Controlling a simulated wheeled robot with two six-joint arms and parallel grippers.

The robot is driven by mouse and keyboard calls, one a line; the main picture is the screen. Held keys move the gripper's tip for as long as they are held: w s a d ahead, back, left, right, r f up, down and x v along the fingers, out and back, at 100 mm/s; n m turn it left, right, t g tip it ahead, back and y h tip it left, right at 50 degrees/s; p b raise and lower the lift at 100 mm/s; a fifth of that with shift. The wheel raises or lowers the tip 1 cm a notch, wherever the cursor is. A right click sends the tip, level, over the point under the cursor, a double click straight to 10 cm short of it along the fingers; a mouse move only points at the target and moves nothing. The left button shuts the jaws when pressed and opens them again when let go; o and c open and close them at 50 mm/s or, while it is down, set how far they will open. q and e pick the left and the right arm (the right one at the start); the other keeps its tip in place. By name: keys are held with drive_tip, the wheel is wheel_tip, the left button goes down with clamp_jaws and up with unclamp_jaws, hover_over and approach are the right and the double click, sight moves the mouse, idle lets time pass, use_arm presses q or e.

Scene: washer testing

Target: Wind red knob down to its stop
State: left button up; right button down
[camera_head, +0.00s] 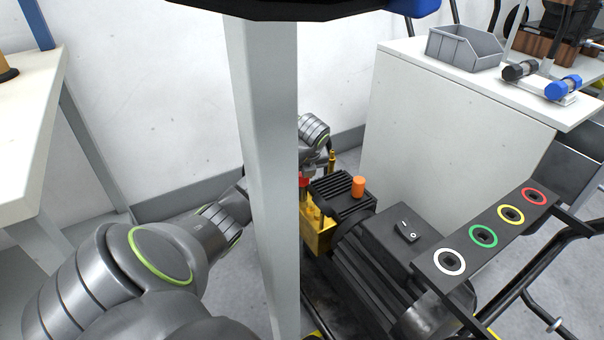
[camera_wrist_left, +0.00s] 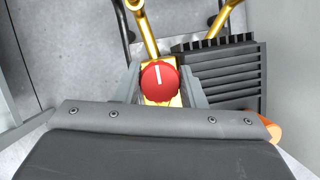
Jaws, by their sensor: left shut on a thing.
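The red knob (camera_wrist_left: 160,82) with a white line on its face shows in the left wrist view, on the yellow brass pump block. In the head view a small red part of it (camera_head: 304,181) shows just right of the grey post. My left gripper (camera_wrist_left: 162,90) is shut on the red knob, with one finger on each side of it. The white line on the knob points nearly straight up in the wrist view. In the head view the post hides part of my left arm. My right gripper is not in view.
The black pressure washer motor (camera_head: 375,265) has an orange cap (camera_head: 358,186) and a rocker switch (camera_head: 408,231). A bar with coloured rings (camera_head: 484,236) stands at its right. The grey post (camera_head: 265,170) is close in front. A white cabinet (camera_head: 450,125) bears a grey bin (camera_head: 464,48).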

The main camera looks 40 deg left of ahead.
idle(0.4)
use_arm(q)
drive_tip(key=o, duration=1)
